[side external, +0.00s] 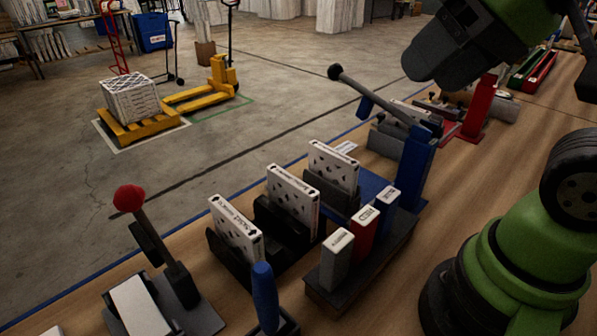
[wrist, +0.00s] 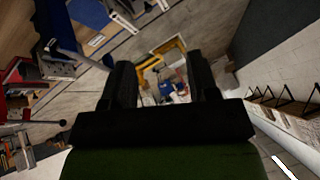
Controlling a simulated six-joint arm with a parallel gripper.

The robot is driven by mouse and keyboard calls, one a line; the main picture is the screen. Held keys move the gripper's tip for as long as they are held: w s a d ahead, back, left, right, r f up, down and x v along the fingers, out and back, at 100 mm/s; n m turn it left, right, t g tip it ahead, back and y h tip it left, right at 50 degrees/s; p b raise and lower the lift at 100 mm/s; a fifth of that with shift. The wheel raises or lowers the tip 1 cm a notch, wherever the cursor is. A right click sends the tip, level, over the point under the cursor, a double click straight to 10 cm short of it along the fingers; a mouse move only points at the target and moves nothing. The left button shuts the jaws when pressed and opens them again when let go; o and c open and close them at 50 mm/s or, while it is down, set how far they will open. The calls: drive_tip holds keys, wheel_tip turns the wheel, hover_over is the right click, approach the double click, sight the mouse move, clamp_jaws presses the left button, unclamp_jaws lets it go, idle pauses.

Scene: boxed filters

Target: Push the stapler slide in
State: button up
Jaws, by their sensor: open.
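My gripper (wrist: 162,78) shows in the wrist view with its two dark fingers apart and nothing between them. It points out over the floor, away from the bench top. In the side external view the dark wrist end of my arm (side external: 440,52) hangs high at the upper right, and the fingertips cannot be made out. A blue bench machine (side external: 415,165) with a long black-knobbed lever (side external: 378,100) stands below it, apart from my arm. I cannot tell for sure whether this is the stapler, and no slide can be made out. A blue machine also shows in the wrist view (wrist: 60,30).
White boxed filters (side external: 292,200) stand in black holders on the bench. Small white, red and blue blocks (side external: 363,232) stand in a dark rack. A red-knobbed lever device (side external: 178,275) is at front left. A red stand (side external: 480,108) is farther back. Yellow pallet gear (side external: 205,95) is on the floor.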

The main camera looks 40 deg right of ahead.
drive_tip(key=w+f+n+g, duration=0.1)
drive_tip(key=w+n+g, duration=0.3)
drive_tip(key=w, duration=1.4)
drive_tip(key=w+d+f+n+g+h, duration=0.1)
drive_tip(key=w+f+n, duration=0.1)
drive_tip(key=w+f, duration=0.65)
drive_tip(key=f, duration=0.6)
drive_tip(key=w+f+n+g, duration=0.1)
drive_tip(key=f, duration=0.6)
drive_tip(key=w+f+n+g+h, duration=0.1)
drive_tip(key=f, duration=0.6)
drive_tip(key=shift+w+d, duration=0.1)
drive_tip(key=shift+d, duration=0.25)
